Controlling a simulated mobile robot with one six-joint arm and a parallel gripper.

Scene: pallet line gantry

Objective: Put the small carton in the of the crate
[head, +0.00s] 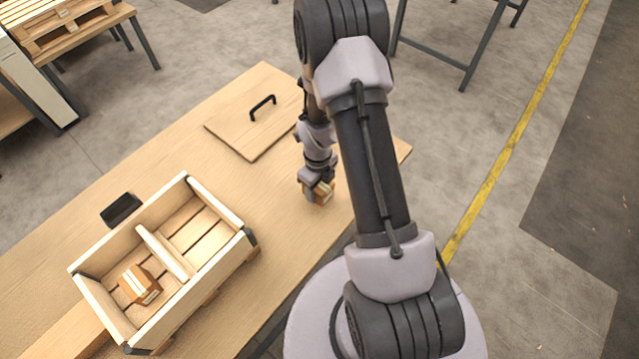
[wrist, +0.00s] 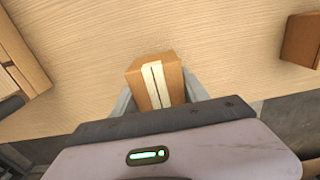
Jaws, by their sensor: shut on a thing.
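A small brown carton (head: 325,194) with a pale tape strip is held between the fingers of my gripper (head: 317,192). It is at or just above the table, right of the crate; I cannot tell whether it touches the table. In the wrist view the carton (wrist: 153,82) sits between the two grey fingers of my gripper (wrist: 160,98). The wooden crate (head: 215,205) stands on the table at the lower left. A divider splits it into two compartments. Another taped carton (head: 139,285) lies in the lower-left compartment; the upper-right compartment is empty.
A wooden panel (head: 235,130) with a black handle (head: 262,106) lies on the table (head: 240,92) behind my gripper. A small black object (head: 120,209) lies beyond the crate. The table between crate and gripper is clear.

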